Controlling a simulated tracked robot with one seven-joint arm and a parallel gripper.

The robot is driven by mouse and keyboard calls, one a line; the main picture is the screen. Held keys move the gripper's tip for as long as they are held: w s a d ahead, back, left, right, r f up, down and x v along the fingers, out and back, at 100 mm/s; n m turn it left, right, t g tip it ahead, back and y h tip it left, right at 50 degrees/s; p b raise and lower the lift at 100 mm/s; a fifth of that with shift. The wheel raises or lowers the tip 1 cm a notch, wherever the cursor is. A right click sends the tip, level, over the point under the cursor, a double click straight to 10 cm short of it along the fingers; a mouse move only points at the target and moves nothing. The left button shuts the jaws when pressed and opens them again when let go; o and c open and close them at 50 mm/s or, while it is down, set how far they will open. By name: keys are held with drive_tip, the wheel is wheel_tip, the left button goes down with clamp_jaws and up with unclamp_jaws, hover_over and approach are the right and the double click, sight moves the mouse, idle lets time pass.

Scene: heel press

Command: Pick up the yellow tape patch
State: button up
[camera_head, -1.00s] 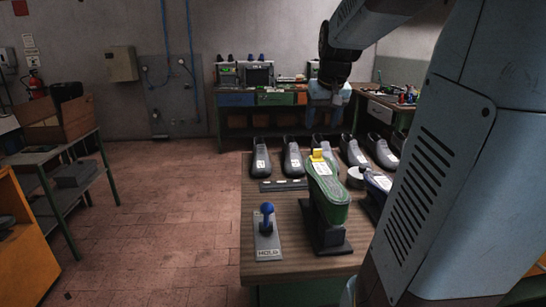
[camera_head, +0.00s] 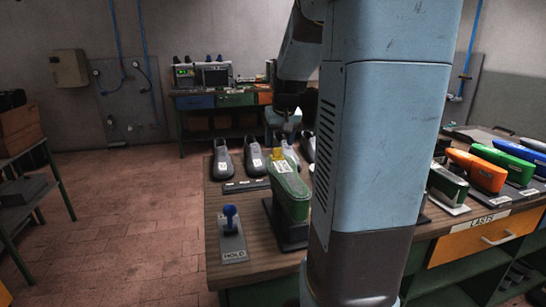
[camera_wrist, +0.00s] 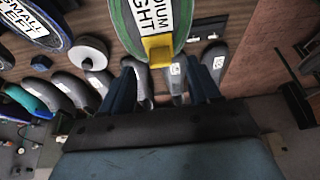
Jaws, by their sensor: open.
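The yellow tape patch (camera_head: 278,154) sits at the far end of the green shoe last (camera_head: 290,188), which rests on a dark stand on the bench. In the wrist view the patch (camera_wrist: 158,48) lies over the last's end, beside a white label reading "MEDIUM RIGHT", of which only part shows. My gripper (camera_head: 284,122) is above and beyond that end of the last. In the wrist view its two fingers (camera_wrist: 162,80) are apart and empty, and the patch lies beyond the gap between them, not touched as far as I can see.
Several grey shoes (camera_head: 222,158) stand in a row near the bench's far edge. A blue-knobbed lever on a HOLD plate (camera_head: 233,248) is at the left. A white roll (camera_wrist: 88,53) and a blue last marked SMALL (camera_wrist: 32,22) are close by. Coloured lasts (camera_head: 475,170) stand at the right.

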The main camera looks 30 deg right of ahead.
drive_tip(key=x, duration=0.5)
drive_tip(key=shift+w+r, duration=0.2)
drive_tip(key=shift+w, duration=0.15)
drive_tip(key=c, duration=1.1)
drive_tip(key=shift+r, duration=0.5)
wheel_tip(320, 180, up, 3)
drive_tip(key=shift+s+d+f, duration=0.1)
drive_tip(key=shift+f, duration=0.05)
drive_tip(key=s+d+r, duration=0.1)
drive_tip(key=s+r, duration=0.2)
drive_tip(key=s, duration=0.1)
drive_tip(key=s+d+r, duration=0.1)
drive_tip(key=s+r, duration=0.2)
drive_tip(key=s, duration=0.2)
drive_tip(key=s+d+r, duration=0.1)
drive_tip(key=s+r, duration=0.2)
drive_tip(key=s, duration=0.1)
drive_tip(key=shift+s+d+r, duration=0.2)
